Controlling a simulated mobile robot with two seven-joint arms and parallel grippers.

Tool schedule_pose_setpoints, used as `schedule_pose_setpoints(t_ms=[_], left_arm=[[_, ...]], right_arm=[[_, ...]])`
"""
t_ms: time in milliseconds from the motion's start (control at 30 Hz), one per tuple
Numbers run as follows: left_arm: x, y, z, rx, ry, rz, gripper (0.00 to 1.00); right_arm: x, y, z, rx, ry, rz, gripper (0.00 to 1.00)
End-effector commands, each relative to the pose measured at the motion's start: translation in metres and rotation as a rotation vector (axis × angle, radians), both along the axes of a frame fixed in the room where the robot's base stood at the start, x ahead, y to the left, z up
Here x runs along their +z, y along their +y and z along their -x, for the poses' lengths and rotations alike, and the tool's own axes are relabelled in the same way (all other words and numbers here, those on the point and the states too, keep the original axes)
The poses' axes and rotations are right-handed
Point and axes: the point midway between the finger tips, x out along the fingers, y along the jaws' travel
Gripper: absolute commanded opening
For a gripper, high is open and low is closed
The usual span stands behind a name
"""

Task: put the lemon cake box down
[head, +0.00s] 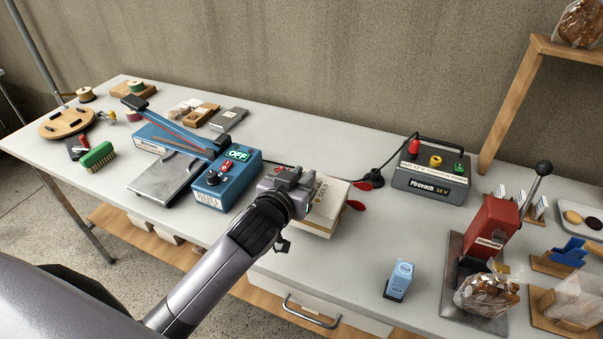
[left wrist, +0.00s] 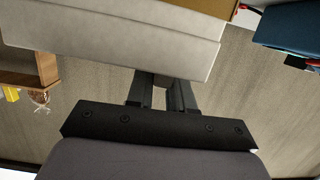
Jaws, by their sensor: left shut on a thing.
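The lemon cake box (head: 327,207) is a cream box with dark lettering on its face. It is at the middle of the head view, near the table's front edge. My left gripper (head: 297,188) is shut on its left side and hides part of it. In the left wrist view the fingers (left wrist: 165,88) meet the lower edge of a broad pale box face (left wrist: 110,35). I cannot tell whether the box's underside touches the table. My right gripper is not in view.
A blue sealer (head: 226,182) stands just left of the box on the table (head: 300,140). A light-blue block (head: 399,281) and a red press (head: 490,232) stand farther right. Clear tabletop lies between.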

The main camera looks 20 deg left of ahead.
Motion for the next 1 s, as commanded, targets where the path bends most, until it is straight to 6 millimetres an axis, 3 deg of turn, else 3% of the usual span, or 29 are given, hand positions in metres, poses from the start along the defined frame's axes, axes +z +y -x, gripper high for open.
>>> schedule_pose_setpoints(t_ms=[33, 167, 1000], left_arm=[[-0.009, 0.0, 0.0, -0.001, -0.005, 0.0, 0.0], [-0.015, 0.0, 0.0, -0.001, -0.005, 0.0, 0.0], [-0.023, 0.0, 0.0, -0.001, -0.004, 0.001, 0.0]], right_arm=[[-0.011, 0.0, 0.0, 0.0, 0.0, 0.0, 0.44], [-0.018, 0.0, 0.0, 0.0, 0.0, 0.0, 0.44], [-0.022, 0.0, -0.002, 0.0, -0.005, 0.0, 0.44]])
